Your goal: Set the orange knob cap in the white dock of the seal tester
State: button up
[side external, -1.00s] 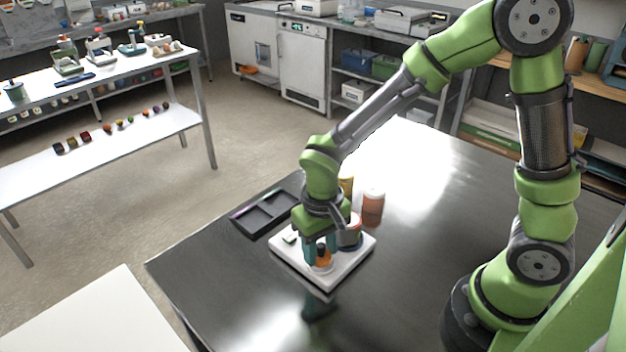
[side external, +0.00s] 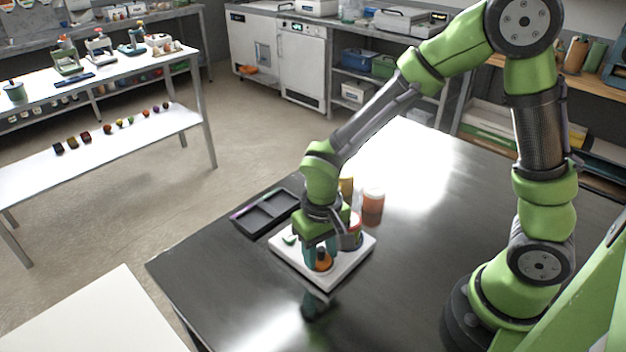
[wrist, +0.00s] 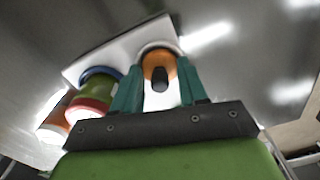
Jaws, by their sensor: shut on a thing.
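The orange knob cap (side external: 323,264) with its dark knob is low over the front of the seal tester's white base (side external: 347,264). My gripper (side external: 319,252) points down there, shut on the cap. In the wrist view, the teal fingers of my gripper (wrist: 158,74) stand on both sides of the orange knob cap (wrist: 157,59). A pale round rim, seemingly the white dock (wrist: 158,45), shows around the cap's far edge. I cannot tell whether the cap is fully seated, as its underside is hidden.
An orange-and-white jar (side external: 373,207) and a yellow one (side external: 346,187) stand behind. A black compartment tray (side external: 266,213) lies at left. The dark table is clear at right.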

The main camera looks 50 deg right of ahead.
jog(key=shift+f, duration=0.1)
dwell(0.6)
jog(key=o, duration=1.3)
jog(key=shift+r, duration=4)
